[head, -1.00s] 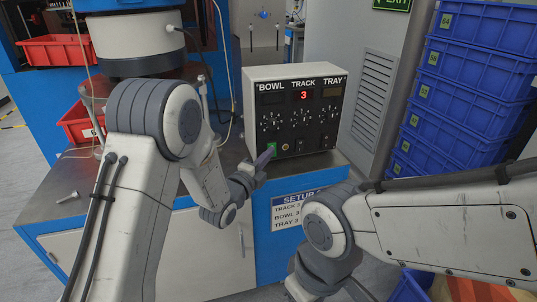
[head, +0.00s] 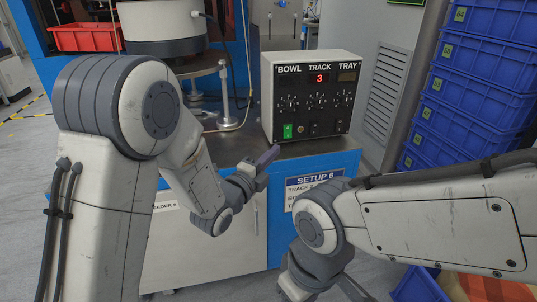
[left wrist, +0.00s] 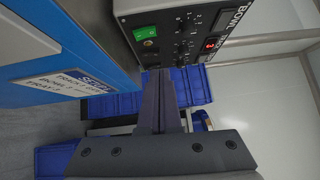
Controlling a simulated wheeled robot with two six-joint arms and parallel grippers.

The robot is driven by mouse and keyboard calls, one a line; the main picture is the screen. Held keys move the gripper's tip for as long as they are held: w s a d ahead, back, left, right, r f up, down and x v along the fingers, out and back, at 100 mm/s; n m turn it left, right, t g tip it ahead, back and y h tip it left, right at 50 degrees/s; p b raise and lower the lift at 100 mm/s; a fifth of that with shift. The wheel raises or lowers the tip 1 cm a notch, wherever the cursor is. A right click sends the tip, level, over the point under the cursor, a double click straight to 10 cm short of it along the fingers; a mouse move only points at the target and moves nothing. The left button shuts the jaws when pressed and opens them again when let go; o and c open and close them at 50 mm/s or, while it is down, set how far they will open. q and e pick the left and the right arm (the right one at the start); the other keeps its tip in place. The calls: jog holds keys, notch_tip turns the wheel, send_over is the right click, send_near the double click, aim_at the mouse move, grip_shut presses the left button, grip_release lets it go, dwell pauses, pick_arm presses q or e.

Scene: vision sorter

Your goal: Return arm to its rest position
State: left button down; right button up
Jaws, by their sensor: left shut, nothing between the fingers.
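My left gripper (head: 266,157) is shut and empty, its dark fingers pressed together. In the head view it hangs in front of the control box (head: 312,98), below its green switch (head: 287,131) and apart from the box. The box has BOWL, TRACK and TRAY columns of knobs, and a red 3 glows under TRACK. In the left wrist view, the shut fingers (left wrist: 158,105) point past the box's face (left wrist: 172,32), with the green switch (left wrist: 146,33) up and to the left.
The box stands on a metal-topped bench (head: 228,146) with a setup sign (head: 318,190) on its blue front. Stacked blue crates (head: 470,104) rise at the right, near my right arm. A red bin (head: 84,38) sits back left. Grey floor (head: 25,165) lies open at left.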

pick_arm(q)
jog(key=shift+s+a, duration=0.25)
jog(key=shift+s, duration=0.2)
pick_arm(e)
jog(key=shift+s+a+f, duration=0.1)
jog(key=shift+s+a, duration=0.1)
jog(key=shift+s, duration=0.05)
pick_arm(q)
jog(key=s+f+n+g+y, duration=0.6)
jog(key=s+n+g, duration=0.2)
jog(key=s+n, duration=0.4)
jog(key=s+a+n+g+y, duration=0.1)
jog(key=s+a+n+g, duration=0.25)
jog(key=s, duration=0.75)
jog(key=s+a+n+g+y, duration=0.2)
jog(key=s+g, duration=0.2)
jog(key=s, duration=0.6)
notch_tip(320, 180, up, 31)
jog(key=p, duration=3.1)
jog(key=shift+s+a+f+p, duration=0.15)
jog(key=shift+s+a+p, duration=0.1)
jog(key=shift+s+p, duration=0.1)
pick_arm(e)
notch_tip(320, 180, up, 32)
jog(key=shift+f, duration=0.2)
